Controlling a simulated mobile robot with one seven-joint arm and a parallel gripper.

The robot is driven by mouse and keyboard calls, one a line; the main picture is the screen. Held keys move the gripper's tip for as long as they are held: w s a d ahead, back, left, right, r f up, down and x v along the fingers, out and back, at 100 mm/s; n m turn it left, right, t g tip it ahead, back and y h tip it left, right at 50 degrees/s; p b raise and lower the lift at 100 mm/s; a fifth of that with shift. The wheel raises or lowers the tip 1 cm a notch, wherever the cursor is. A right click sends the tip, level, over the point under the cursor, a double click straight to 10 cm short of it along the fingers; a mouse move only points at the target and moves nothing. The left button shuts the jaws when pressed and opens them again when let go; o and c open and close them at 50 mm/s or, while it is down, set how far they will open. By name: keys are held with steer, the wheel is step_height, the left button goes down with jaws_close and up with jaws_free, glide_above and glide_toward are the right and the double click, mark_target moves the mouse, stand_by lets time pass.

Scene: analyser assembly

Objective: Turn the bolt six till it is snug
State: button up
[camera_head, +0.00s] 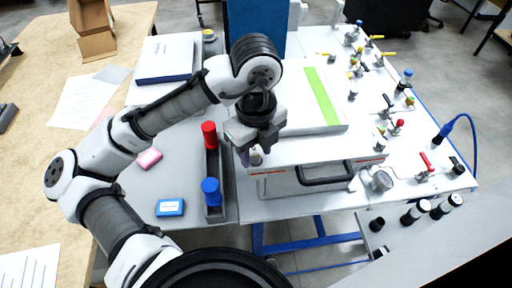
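The analyser (300,183) is a white and grey box with a black front handle and a green stripe on its top. My gripper (250,153) points down at the left front corner of the analyser's top. A small greyish bolt-like piece (257,159) shows just below the fingers. I cannot tell whether the fingers touch it or are closed around it. No number is readable, so I cannot tell which bolt is bolt six. The gripper and wrist hide part of that corner.
A dark rack (214,165) with a red cylinder (209,134) and a blue cylinder (211,191) stands close left of the analyser. A blue box (170,207) and pink block (149,157) lie farther left. Several valves and fittings crowd the right. A blue panel (257,27) stands behind.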

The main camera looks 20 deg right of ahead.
mark_target(256, 156)
step_height(256, 156, up, 14)
steer(key=b, duration=0.1)
stand_by(0.5)
steer(key=shift+f, duration=0.1)
